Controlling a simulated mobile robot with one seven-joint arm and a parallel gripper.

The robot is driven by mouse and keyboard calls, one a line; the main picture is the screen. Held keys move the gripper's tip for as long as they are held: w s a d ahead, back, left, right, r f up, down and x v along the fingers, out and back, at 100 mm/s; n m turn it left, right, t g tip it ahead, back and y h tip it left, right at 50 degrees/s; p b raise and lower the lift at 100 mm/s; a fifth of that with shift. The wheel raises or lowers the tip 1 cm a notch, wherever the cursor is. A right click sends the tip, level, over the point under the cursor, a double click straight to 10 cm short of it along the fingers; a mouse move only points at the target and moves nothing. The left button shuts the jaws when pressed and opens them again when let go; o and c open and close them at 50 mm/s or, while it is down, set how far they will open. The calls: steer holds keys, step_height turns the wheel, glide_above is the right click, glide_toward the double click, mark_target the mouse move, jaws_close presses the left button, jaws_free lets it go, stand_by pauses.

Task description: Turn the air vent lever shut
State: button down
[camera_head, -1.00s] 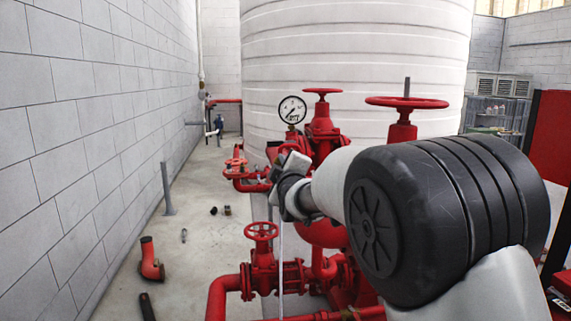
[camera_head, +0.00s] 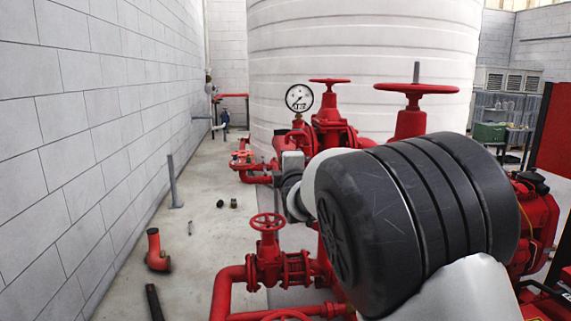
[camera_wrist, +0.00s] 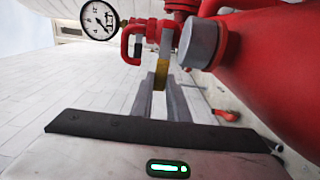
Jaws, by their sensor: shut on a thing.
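In the wrist view my gripper (camera_wrist: 163,93) is shut on a small yellow lever (camera_wrist: 160,76), with one grey finger on each side of it. The lever meets a grey metal piece beside the red pipework, close to a silver round cap (camera_wrist: 199,43). I take this yellow piece as the air vent lever. How far it is turned is hard to tell. In the head view my arm's dark, ribbed joint covers much of the pumpset, and the fingertips and lever are hidden behind my wrist.
A pressure gauge (camera_head: 299,98) stands by the lever area; a red looped handle (camera_wrist: 131,42) is close to my fingers. Red handwheels (camera_head: 411,88) rise behind and a lower one (camera_head: 268,222) in front.

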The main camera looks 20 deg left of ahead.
steer(key=c, duration=1.7)
jaws_free()
steer(key=p+v, duration=0.2)
steer(key=v, duration=1.5)
steer(key=shift+s, duration=0.2)
steer(key=shift+s+f, duration=0.1)
